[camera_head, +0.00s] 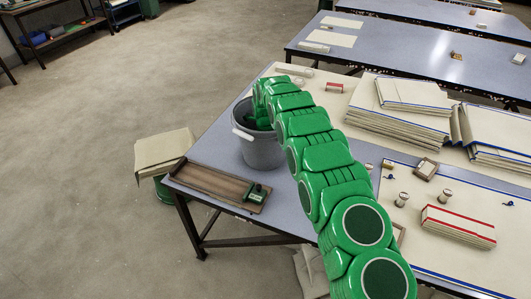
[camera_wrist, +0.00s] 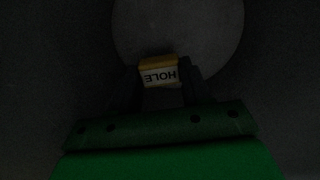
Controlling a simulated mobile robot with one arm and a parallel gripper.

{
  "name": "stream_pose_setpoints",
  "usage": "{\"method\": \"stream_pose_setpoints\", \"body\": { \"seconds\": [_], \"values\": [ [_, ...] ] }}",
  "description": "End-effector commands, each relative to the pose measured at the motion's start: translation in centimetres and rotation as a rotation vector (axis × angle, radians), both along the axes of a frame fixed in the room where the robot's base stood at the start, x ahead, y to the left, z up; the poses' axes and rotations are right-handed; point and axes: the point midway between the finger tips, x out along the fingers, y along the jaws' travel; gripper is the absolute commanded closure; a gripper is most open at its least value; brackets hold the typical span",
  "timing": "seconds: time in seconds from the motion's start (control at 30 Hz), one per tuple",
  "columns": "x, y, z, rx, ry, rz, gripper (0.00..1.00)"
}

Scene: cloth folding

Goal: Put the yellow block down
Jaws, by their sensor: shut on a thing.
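The yellow block (camera_wrist: 158,62), with a pale face lettered "HOLE" upside down, is between the fingers of my gripper (camera_wrist: 160,74) in the wrist view. My gripper is shut on it. Behind the block is a dim round grey surface (camera_wrist: 180,25), which looks like the bottom of the bucket. In the head view, my green arm arches over the grey bucket (camera_head: 262,152) and its end goes down inside. The fingers and the block are hidden there. I cannot tell whether the block touches the bottom.
The bucket stands on a grey-topped table (camera_head: 214,143), near its left edge. A brown wooden tray (camera_head: 210,183) lies in front of it. Folded cloth stacks (camera_head: 400,115) and a red-edged bundle (camera_head: 458,226) lie to the right. The bucket's walls surround my gripper closely.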

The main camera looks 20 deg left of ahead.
Motion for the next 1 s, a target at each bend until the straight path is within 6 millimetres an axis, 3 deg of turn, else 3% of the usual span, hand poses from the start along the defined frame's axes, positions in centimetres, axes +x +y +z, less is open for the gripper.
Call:
{"method": "stream_pose_setpoints", "body": {
  "seconds": [0.3, 0.7, 0.73, 0.87, 1.0],
  "values": [
    [0.0, 0.1, -3.3, 0.001, -0.001, 0.001, 0.81],
    [0.0, 0.1, -3.8, 0.001, -0.001, 0.000, 0.81],
    [0.0, 0.0, -3.8, 0.001, -0.001, 0.000, 0.49],
    [0.0, 0.1, -3.7, 0.001, -0.002, 0.000, 0.29],
    [0.0, 0.0, -3.7, 0.001, -0.002, 0.000, 0.27]
  ]
}}
